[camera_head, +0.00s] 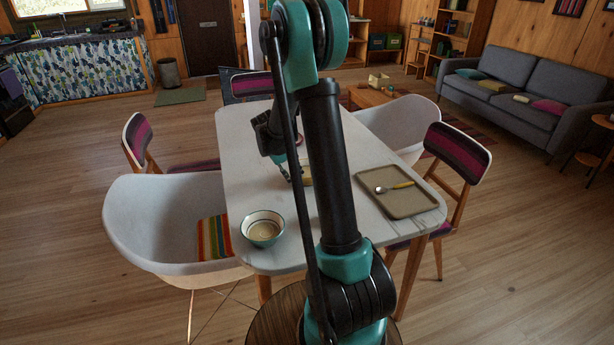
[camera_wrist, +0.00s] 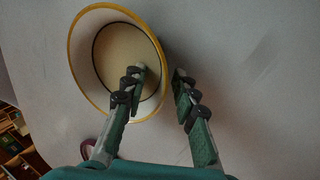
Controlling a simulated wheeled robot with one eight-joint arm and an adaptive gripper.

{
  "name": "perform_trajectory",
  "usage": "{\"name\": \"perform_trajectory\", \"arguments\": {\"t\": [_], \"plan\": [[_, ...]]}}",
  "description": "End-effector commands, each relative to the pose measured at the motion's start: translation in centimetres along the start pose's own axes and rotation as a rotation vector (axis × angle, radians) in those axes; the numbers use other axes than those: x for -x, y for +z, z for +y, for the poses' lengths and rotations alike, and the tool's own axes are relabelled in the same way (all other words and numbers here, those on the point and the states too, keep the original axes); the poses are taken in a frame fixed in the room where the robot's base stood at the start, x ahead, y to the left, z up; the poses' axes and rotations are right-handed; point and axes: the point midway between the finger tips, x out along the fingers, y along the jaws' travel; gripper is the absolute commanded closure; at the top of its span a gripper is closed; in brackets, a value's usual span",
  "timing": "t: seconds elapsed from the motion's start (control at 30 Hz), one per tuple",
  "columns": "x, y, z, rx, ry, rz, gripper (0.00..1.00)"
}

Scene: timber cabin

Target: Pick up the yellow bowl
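The yellow bowl (camera_wrist: 108,52) has a yellow rim and a pale inside, and shows at the upper left of the wrist view. My gripper (camera_wrist: 158,74) is open and straddles the bowl's right wall. One finger reaches over the bowl's inside and the other is outside to the right. A gap shows between the fingers, and I cannot tell whether either touches the bowl. In the head view, my gripper (camera_head: 291,173) is low over the white table (camera_head: 248,140), mostly behind my arm. A yellowish patch, likely the bowl (camera_head: 306,176), shows partly there.
A teal-rimmed bowl (camera_head: 262,228) stands near the table's front left edge. Chairs surround the table, including a white armchair (camera_head: 150,215) at the left. The tabletop's left middle is clear.

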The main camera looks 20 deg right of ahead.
Motion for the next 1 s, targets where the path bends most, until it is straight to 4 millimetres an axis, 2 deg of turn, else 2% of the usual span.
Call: {"name": "perform_trajectory", "arguments": {"t": [0.07, 0.3, 1.0], "plan": [[0.02, 0.00, -0.01, 0.000, 0.000, 0.000, 0.72], [0.04, -0.01, -0.01, 0.000, 0.000, 0.000, 1.00], [0.28, -0.02, 0.08, 0.000, 0.000, 0.000, 1.00]]}}
